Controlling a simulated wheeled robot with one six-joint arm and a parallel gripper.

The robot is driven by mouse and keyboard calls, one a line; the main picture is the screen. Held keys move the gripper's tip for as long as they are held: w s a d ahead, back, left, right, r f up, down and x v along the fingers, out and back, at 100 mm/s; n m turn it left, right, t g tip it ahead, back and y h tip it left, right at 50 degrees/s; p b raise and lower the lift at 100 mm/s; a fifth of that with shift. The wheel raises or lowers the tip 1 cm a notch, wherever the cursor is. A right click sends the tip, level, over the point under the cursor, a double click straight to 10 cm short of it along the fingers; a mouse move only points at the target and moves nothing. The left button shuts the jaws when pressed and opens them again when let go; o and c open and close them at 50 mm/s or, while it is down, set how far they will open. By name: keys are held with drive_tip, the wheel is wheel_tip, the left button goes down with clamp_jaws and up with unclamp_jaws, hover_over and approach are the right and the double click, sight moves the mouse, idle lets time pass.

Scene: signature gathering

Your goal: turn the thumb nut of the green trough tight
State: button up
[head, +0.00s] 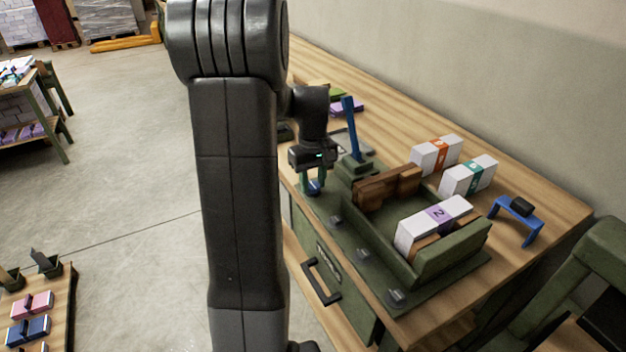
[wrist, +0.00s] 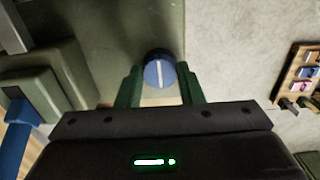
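The green trough (head: 412,272) stands on the wooden bench, its green base plate running along the front edge. The thumb nut (head: 314,187) is a blue round knob at the plate's left end. In the wrist view the thumb nut (wrist: 159,70) shows a white line running nearly straight up and down. My gripper (head: 313,180) points down over it. In the wrist view the green fingers of my gripper (wrist: 159,78) stand on either side of the nut, with a narrow gap seeming to show on each side. The nut's lower part is hidden.
A blue lever (head: 350,128) stands upright close behind my gripper. A white stack with a purple band (head: 436,222) lies in the trough. Orange-banded (head: 437,154) and teal-banded (head: 468,176) stacks and a blue stand (head: 515,219) are behind. Several grey knobs line the plate.

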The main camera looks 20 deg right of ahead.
drive_tip(key=shift+c, duration=1)
drive_tip(key=shift+m, duration=0.3)
drive_tip(key=m, duration=0.3)
drive_tip(key=shift+m+p, duration=0.3)
drive_tip(key=shift+p, duration=0.1)
drive_tip(key=m, duration=0.4)
drive_tip(key=shift+m+p, duration=0.3)
drive_tip(key=shift+p, duration=0.05)
drive_tip(key=m, duration=0.9)
drive_tip(key=shift+p, duration=0.35)
drive_tip(key=o, duration=1)
